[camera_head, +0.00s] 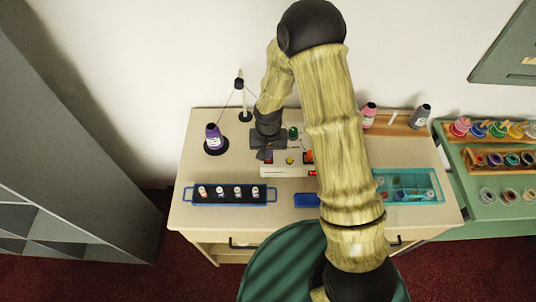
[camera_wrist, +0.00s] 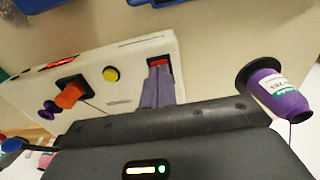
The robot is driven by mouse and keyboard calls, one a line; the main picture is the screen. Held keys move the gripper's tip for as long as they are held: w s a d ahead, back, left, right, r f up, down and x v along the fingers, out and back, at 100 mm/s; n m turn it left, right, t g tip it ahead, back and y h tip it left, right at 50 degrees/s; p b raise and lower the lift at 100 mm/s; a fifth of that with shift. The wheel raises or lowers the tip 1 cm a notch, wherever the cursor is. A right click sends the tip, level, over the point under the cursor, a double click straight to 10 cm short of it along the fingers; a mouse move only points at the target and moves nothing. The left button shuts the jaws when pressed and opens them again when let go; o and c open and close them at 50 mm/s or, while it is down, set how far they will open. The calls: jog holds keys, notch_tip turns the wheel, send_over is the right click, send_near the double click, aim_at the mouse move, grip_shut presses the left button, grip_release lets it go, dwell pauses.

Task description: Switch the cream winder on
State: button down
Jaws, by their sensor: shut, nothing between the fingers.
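The cream winder (camera_head: 285,171) stands on the counter, partly hidden behind my arm in the head view. In the wrist view its cream top (camera_wrist: 135,60) carries a yellow button (camera_wrist: 110,74), an orange bobbin (camera_wrist: 70,96) on a dark plate, and a lit red display (camera_wrist: 63,62). A red switch (camera_wrist: 158,62) sits in a dark slot near its end. My gripper (camera_wrist: 157,85) is shut and empty, its fingertips at that slot, right by the red part. I cannot tell whether they touch it. The head view shows my gripper (camera_head: 266,154) over the winder's left end.
A purple thread cone (camera_head: 213,138) stands on a dark base left of my gripper, with a thread stand (camera_head: 240,98) behind. A blue rack (camera_head: 229,204) of small spools lies in front. A teal tray (camera_head: 437,200) is at the right.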

notch_tip(320, 180, up, 7)
jog(key=p, duration=0.4)
jog(key=shift+f, duration=0.15)
dwell(0.7)
jog(key=s+d+r+t+b, duration=0.2)
jog(key=s+d+r+b, duration=0.2)
jog(key=s+d+r, duration=0.8)
jog(key=shift+s+d+r+t, duration=0.2)
jog(key=shift+d+r+t, duration=0.1)
jog(key=shift+d+r, duration=0.55)
jog(key=shift+a+r, duration=0.1)
